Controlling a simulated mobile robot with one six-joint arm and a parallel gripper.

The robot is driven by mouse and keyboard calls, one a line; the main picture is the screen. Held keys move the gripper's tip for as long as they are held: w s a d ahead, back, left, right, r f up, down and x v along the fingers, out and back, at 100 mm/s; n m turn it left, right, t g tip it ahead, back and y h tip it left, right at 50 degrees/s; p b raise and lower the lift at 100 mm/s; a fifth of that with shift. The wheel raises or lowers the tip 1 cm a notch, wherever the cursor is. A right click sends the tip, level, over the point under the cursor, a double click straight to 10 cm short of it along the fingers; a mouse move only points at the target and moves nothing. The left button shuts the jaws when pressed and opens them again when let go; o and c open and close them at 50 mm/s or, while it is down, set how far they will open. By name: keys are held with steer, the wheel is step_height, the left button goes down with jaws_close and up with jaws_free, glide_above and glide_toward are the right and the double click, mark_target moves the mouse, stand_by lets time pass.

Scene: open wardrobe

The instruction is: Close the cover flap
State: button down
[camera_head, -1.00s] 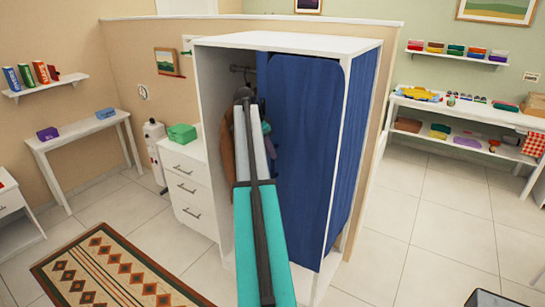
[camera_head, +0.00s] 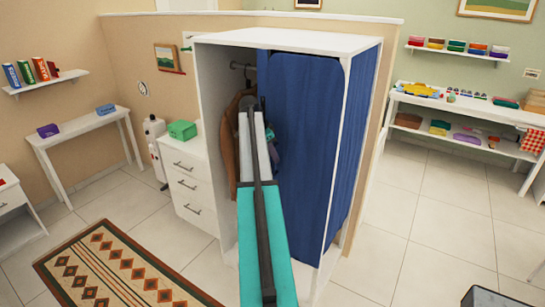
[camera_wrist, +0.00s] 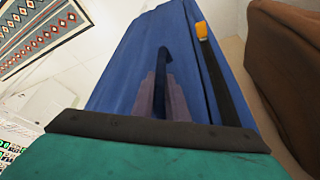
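The blue cover flap (camera_head: 305,130) hangs over the right part of the wardrobe front and leaves the left part open. In the wrist view, blue fabric (camera_wrist: 125,75) fills the middle, with a dark strip and an orange tab (camera_wrist: 201,31) along its right side. My gripper (camera_head: 262,105) is in front of the opening, near the flap's left edge, mostly hidden by my arm. In the wrist view, a dark bar and narrow purple-grey shapes lie ahead of the teal wrist part. I cannot tell the finger gap or whether they touch the fabric.
A brown garment (camera_head: 231,140) hangs inside the white wardrobe (camera_head: 352,115) at left; it also shows in the wrist view (camera_wrist: 290,65). A white drawer unit (camera_head: 190,185) stands close on the left. A patterned rug (camera_head: 115,270) lies front left.

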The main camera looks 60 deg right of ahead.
steer(key=shift+w+d+b, duration=0.15)
steer(key=shift+d+b, duration=0.4)
steer(key=shift+d, duration=0.15)
steer(key=shift+d+r, duration=0.15)
steer(key=c, duration=2)
jaws_free()
steer(key=shift+d, duration=0.1)
steer(key=shift+c, duration=0.2)
